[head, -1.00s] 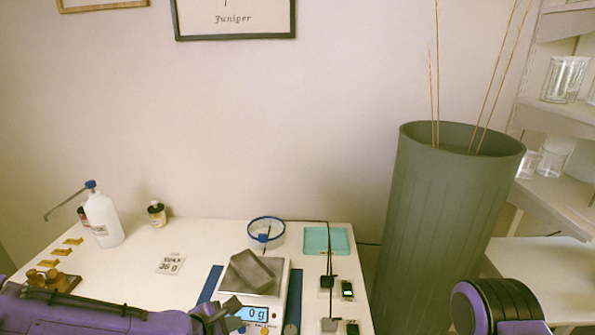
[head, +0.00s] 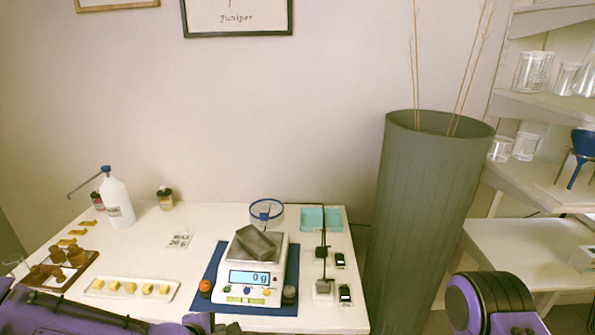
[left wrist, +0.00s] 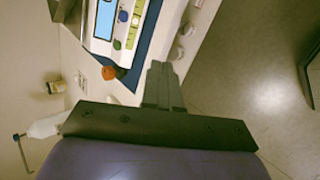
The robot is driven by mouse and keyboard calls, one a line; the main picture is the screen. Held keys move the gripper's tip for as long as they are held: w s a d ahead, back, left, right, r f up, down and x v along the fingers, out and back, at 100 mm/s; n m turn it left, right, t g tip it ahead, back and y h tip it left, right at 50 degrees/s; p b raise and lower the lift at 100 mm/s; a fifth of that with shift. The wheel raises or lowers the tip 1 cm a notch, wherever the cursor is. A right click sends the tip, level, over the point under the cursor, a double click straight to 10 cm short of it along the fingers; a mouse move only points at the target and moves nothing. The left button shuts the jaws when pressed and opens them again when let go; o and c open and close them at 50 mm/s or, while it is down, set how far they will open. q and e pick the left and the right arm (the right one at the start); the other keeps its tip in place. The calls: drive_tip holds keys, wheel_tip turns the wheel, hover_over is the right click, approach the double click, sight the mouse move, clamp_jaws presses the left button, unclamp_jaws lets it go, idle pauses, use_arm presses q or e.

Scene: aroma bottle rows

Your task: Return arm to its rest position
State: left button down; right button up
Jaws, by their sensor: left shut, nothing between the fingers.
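My left arm lies along the bottom left edge of the head view, with its left gripper (head: 228,328) low in front of the scale and partly cut off by the frame.
The scale (head: 261,279) reads 0 g and carries a dark grey block (head: 255,243). A white tray of yellow cubes (head: 99,284), a brown bottle tray (head: 80,270) and a white pump bottle (head: 118,205) stand to the left. A tall green planter (head: 428,225) stands right of the table.

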use_arm(q)
drive_tip(key=s+a+f+m+g+y, duration=0.1)
drive_tip(key=s+a+f+m, duration=0.3)
drive_tip(key=s, duration=0.5)
drive_tip(key=s+a+f+m+g+y, duration=0.2)
drive_tip(key=s+a+f+m, duration=0.2)
drive_tip(key=s+f, duration=0.4)
drive_tip(key=s+a+f+m+g+y, duration=0.2)
drive_tip(key=s+a+f+m, duration=0.2)
drive_tip(key=s+f, duration=0.3)
drive_tip(key=s, duration=0.3)
drive_tip(key=shift+s, duration=0.4)
